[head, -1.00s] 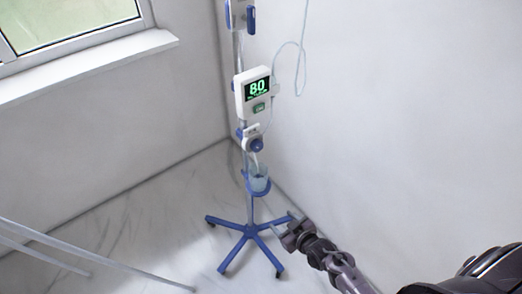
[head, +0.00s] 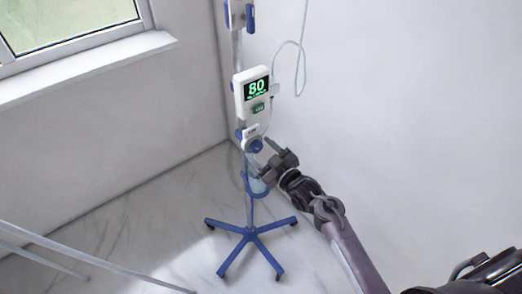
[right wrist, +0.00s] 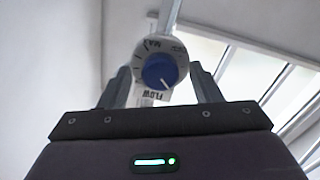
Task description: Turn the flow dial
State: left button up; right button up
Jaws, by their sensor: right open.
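The flow dial (head: 256,146) is a blue round knob on a white housing, low on the pole below the pump. In the right wrist view the blue dial (right wrist: 160,71) has a white pointer mark toward the lower right, with "FLOW" and "MAX" printed upside down around it. My right gripper (head: 266,152) is open beside and just below the dial in the head view. In the right wrist view its two fingers (right wrist: 160,85) stand left and right of the dial, apart from each other. I cannot tell whether they touch it. My left gripper is not in view.
The white pump (head: 254,94) shows a green "80" on its screen. The pole stands on a blue five-legged base (head: 250,234). A clear tube (head: 300,55) loops at the right. Walls and a window (head: 68,25) are behind; the left floor is mostly free.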

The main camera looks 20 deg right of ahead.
jog(key=shift+w, duration=0.1)
jog(key=c, duration=1)
jog(key=m+p, duration=0.2)
jog(key=m, duration=0.2)
jog(key=shift+r+m+p, duration=0.1)
jog(key=shift+m+p, duration=0.2)
jog(key=shift+p, duration=0.1)
jog(key=m+p, duration=0.2)
jog(key=m, duration=0.3)
jog(key=shift+a, duration=0.1)
jog(key=shift+m+p, duration=0.3)
jog(key=shift+m, duration=0.1)
